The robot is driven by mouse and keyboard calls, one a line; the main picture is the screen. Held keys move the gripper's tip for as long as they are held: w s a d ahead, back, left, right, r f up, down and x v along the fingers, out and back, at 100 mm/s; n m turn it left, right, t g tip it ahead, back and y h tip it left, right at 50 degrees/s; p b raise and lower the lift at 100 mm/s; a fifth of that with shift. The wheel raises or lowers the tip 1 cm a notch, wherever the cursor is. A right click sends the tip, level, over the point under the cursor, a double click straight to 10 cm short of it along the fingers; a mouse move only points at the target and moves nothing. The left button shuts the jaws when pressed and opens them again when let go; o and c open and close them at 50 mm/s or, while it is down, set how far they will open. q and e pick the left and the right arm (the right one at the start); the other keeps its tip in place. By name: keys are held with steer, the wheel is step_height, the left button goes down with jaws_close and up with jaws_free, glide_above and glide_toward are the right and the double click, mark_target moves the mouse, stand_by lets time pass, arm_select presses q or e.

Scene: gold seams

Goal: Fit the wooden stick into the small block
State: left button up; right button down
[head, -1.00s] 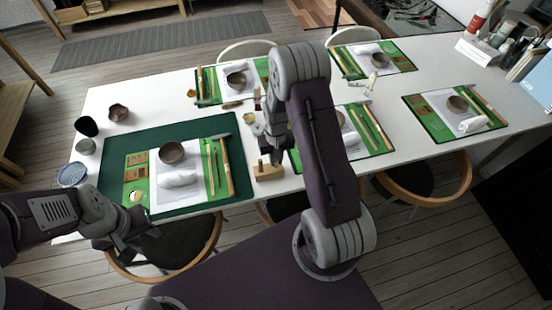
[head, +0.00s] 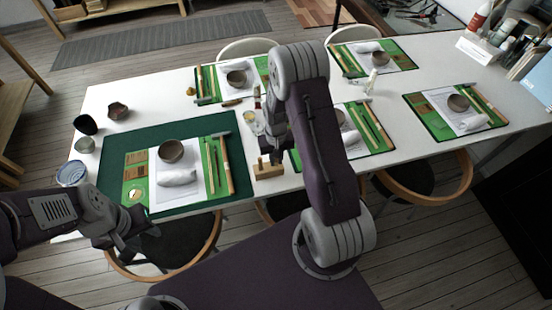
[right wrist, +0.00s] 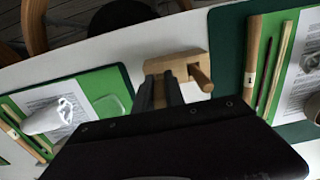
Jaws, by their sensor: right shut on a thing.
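The small block (head: 268,171) is light wood and lies on the white table, just right of the green mat. In the right wrist view the block (right wrist: 184,64) has a round peg (right wrist: 201,78) standing up at its right end. My right gripper (head: 277,158) is over the block and also shows in the right wrist view (right wrist: 161,92). It is shut on the wooden stick (right wrist: 159,93), a narrow strip of which shows between the fingers. The stick's lower end is at the block's left part; I cannot tell whether it is inside. My left gripper (head: 148,232) is off the table's front edge, its jaws unclear.
A dark green mat (head: 120,150) lies left of the block, with a bowl (head: 171,151), white cloth (head: 177,178) and long wooden tools (head: 228,165). Similar place settings lie behind and to the right. Chairs (head: 425,180) stand along the front edge.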

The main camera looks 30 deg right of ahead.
steer(key=c, duration=1.3)
jaws_free()
steer(key=shift+r, duration=0.1)
step_height(320, 180, up, 5)
steer(key=p, duration=0.4)
steer(key=shift+p, duration=0.3)
step_height(320, 180, up, 9)
steer(key=shift+f+b, duration=0.1)
steer(key=shift+b, duration=0.25)
